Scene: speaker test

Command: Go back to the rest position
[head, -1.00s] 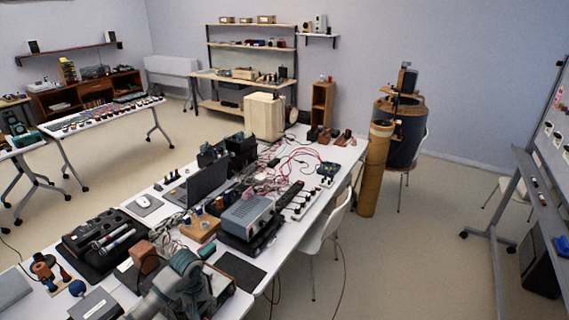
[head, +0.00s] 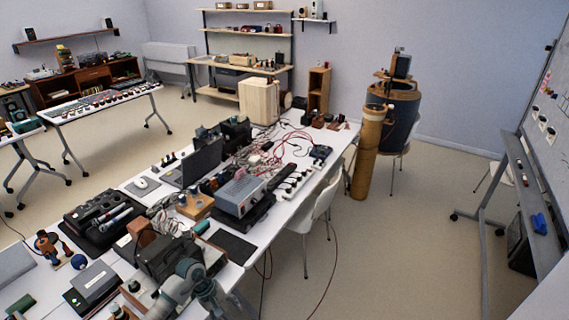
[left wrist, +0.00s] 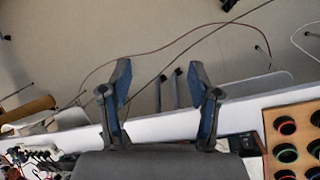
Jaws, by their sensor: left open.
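My left gripper (left wrist: 159,70) shows in the left wrist view with its two dark, blue-padded fingers spread apart. Nothing is between them. They are seen against the pale floor and the white table edge (left wrist: 170,127). In the head view, a grey-green section of my arm is low in the picture, over the near part of the long white table (head: 262,232). I cannot make out the gripper's fingers there. My right gripper is in neither view.
The table is crowded: a grey instrument box (head: 238,196), a laptop (head: 201,163), a black tray (head: 88,222) and tangled cables. A white chair (head: 318,212) stands against its right side. A whiteboard stand (head: 505,200) is at right. Floor between them is open.

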